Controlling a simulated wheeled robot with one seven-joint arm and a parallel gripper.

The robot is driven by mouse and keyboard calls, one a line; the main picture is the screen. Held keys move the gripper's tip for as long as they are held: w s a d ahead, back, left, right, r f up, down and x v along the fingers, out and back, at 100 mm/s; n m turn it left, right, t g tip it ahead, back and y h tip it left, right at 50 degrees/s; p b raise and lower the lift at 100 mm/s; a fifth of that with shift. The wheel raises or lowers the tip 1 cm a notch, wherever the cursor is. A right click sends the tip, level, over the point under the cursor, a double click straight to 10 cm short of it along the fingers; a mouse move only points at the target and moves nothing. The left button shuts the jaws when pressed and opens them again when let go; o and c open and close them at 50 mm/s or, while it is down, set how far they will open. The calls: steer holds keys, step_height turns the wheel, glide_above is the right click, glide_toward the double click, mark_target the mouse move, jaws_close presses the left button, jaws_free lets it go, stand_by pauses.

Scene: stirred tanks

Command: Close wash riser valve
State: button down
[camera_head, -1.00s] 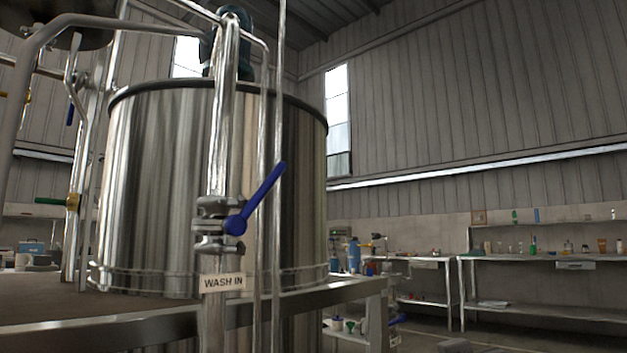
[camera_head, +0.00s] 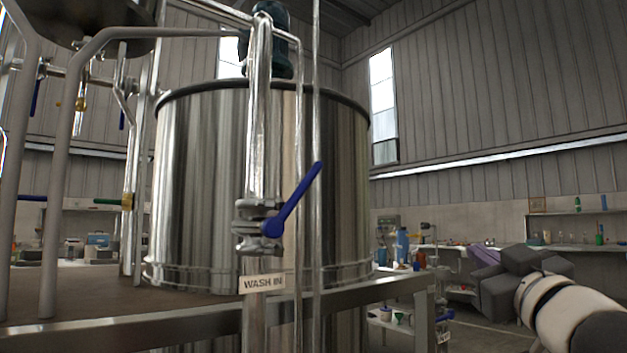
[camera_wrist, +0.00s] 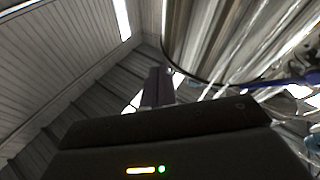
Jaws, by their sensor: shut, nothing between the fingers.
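The wash riser valve (camera_head: 258,228) sits on a vertical steel pipe in front of the tank (camera_head: 205,180). Its blue lever handle (camera_head: 297,196) slants up and to the right from the hub. A "WASH IN" label (camera_head: 263,283) is on the pipe just below. My gripper (camera_head: 482,256) is at the right of the head view, shut and empty, well apart from the handle. In the wrist view its fingers (camera_wrist: 157,84) are together, and a blue lever (camera_wrist: 270,86) shows at the right edge.
A metal rail (camera_head: 345,297) runs in front of the tank below the valve. A thin vertical pipe (camera_head: 316,110) passes close by the lever. Other pipes with a green-handled valve (camera_head: 112,202) stand at left. Benches with bottles are behind my arm.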

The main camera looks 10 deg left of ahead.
steer(key=s+a+r+n+g+y+p, duration=0.1)
steer(key=a+r+n+g+y, duration=0.2)
steer(key=a+r+n+y, duration=0.5)
steer(key=n+g+y+p, duration=0.2)
steer(key=n+g+y, duration=0.5)
steer(key=n+g, duration=0.45)
glide_toward(313, 178)
steer(key=s+a+r, duration=0.1)
steer(key=s+r, duration=0.2)
steer(key=s, duration=0.2)
steer(key=shift+g, duration=0.25)
steer(key=w+a, duration=0.1)
steer(key=a, duration=0.1)
steer(key=w+a+p, duration=0.1)
steer(key=w+a, duration=0.1)
steer(key=a, duration=0.1)
steer(key=w+a+r, duration=0.1)
steer(key=a, duration=0.1)
steer(key=shift+w+a+p, duration=0.3)
steer(key=shift+a, duration=0.1)
steer(key=shift+w+d+f, duration=0.2)
steer(key=shift+w+f, duration=0.05)
steer(key=shift+w, duration=0.05)
steer(key=shift+m, duration=0.35)
